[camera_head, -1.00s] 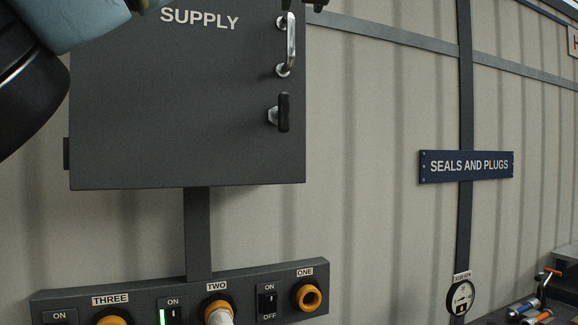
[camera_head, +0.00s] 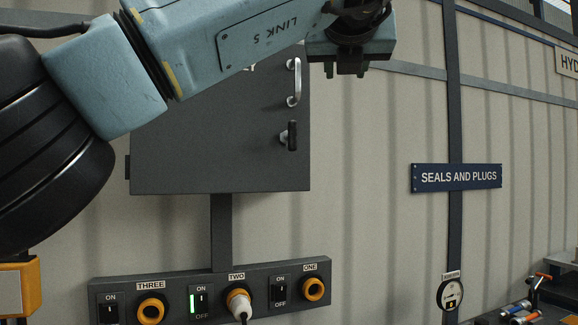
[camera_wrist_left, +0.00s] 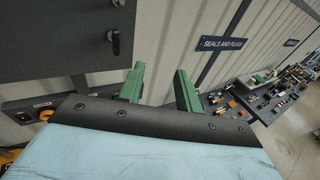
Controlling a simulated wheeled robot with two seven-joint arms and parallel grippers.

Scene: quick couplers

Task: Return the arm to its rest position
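My left arm (camera_head: 235,45) enters the head view from the left and crosses the upper part of the dark supply cabinet. My left gripper (camera_head: 345,71) points down, right of the cabinet's handle, in front of the wall. In the left wrist view its two green fingers (camera_wrist_left: 159,90) stand apart with nothing between them. My right gripper is not in view.
The supply cabinet (camera_head: 220,150) has a handle and a latch. Below it is a socket panel (camera_head: 262,308); a white plug (camera_head: 239,301) with a cable sits in socket TWO, beside a green-lit switch. A workbench (camera_wrist_left: 260,112) with small parts stands at right.

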